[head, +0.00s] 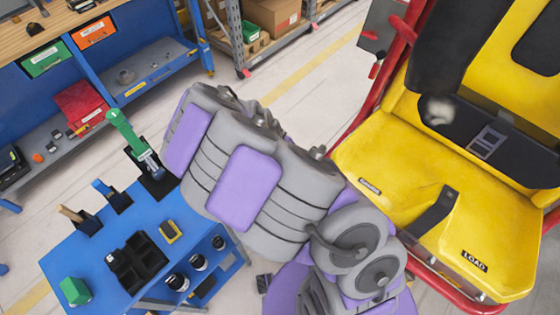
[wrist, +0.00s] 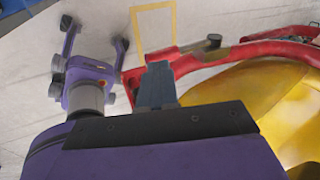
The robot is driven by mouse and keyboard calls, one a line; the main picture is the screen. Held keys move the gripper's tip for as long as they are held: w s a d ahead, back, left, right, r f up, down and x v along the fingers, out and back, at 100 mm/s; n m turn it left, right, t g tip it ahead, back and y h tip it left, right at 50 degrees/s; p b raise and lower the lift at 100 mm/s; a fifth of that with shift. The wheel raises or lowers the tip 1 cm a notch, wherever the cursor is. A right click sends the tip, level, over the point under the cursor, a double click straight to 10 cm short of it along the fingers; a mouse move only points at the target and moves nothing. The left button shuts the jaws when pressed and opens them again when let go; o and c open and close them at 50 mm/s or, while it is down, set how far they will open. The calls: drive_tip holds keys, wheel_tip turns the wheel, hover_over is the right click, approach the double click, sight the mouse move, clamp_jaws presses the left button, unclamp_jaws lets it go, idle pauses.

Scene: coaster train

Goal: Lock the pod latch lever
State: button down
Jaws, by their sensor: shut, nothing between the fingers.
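The pod has a yellow seat (head: 440,185) in a red tube frame (head: 377,85) at the right of the head view. Its yellow shell (wrist: 285,95) and red frame (wrist: 285,48) show at the right of the wrist view. A short red bar with a dark end (wrist: 208,43) sticks out by the frame; it may be the latch lever, but I cannot tell its position. My gripper (wrist: 157,72) is shut and empty, its grey fingers overlapping the red frame in the picture. I cannot tell if they touch it. The gripper is not visible in the head view.
A blue cart (head: 80,245) with a green-handled tool (head: 125,130), a black tray (head: 140,265) and small parts stands at left. A blue workbench (head: 150,90) and a shelf with boxes (head: 272,15) are behind. Open floor (head: 300,90) lies between the shelf and the pod.

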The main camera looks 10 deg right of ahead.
drive_tip(key=shift+s+a+r+p, duration=0.85)
drive_tip(key=shift+s+a+r, duration=0.9)
drive_tip(key=shift+a+r, duration=1.55)
drive_tip(key=s+d+r+n+g+y, duration=0.1)
drive_tip(key=s+d+r+n, duration=0.3)
drive_tip(key=s+r+n, duration=0.5)
drive_tip(key=s+d+r+n+g+y, duration=0.2)
drive_tip(key=s+d+r+n, duration=0.3)
drive_tip(key=s+r+n, duration=0.4)
drive_tip(key=shift+s+d+r+n+g+y, duration=0.2)
drive_tip(key=shift+s+n+g+y, duration=0.15)
drive_tip(key=shift+s+n, duration=3.9)
